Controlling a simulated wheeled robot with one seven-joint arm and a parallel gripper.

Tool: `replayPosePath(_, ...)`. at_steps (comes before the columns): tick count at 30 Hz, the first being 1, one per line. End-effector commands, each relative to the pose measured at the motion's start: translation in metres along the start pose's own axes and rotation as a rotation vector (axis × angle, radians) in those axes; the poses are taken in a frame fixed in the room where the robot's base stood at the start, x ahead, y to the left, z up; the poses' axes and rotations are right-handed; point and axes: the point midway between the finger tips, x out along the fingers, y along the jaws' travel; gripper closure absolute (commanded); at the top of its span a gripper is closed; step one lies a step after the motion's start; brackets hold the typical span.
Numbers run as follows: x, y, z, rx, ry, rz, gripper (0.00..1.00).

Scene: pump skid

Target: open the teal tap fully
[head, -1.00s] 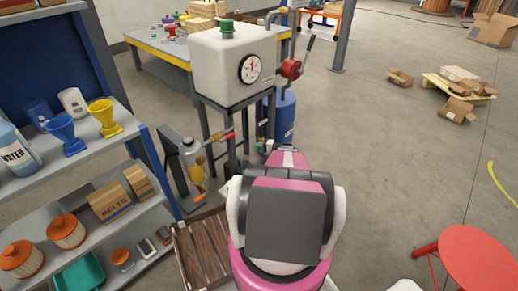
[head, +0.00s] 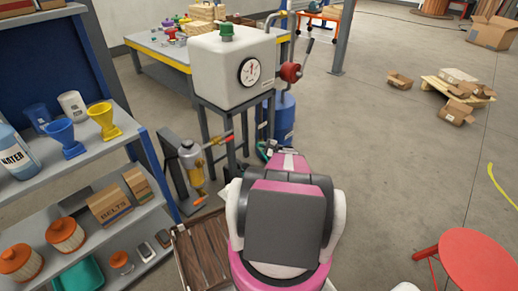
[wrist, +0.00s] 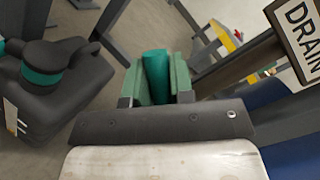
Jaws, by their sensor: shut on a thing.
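The teal tap's handle (wrist: 156,75) stands upright between the two green-padded fingers of my gripper (wrist: 157,82) in the wrist view. The fingers are closed on it from both sides. The tap's body and spout are hidden behind the fingers and the gripper's dark front bar. In the head view my pink and white arm reaches in under the white tank, and my gripper (head: 268,149) is small and mostly covered by the arm there. How far the tap is turned cannot be told.
A black can with a teal cap (wrist: 42,62) stands left of my gripper, and a DRAIN sign (wrist: 298,35) is close on the right. The white tank (head: 228,68) with its gauge stands above. A loaded shelf (head: 80,150) is on the left. Open floor lies right.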

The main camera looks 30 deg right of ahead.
Motion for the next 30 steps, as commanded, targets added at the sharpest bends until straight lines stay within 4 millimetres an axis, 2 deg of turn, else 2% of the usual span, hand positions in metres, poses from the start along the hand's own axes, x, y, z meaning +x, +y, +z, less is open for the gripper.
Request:
replayPosePath(12, -0.004, -0.014, -0.001, 0.236, -0.05, -0.098, 1.0)
replayPosePath(30, -0.006, -0.018, -0.002, 0.299, -0.062, -0.124, 1.0)
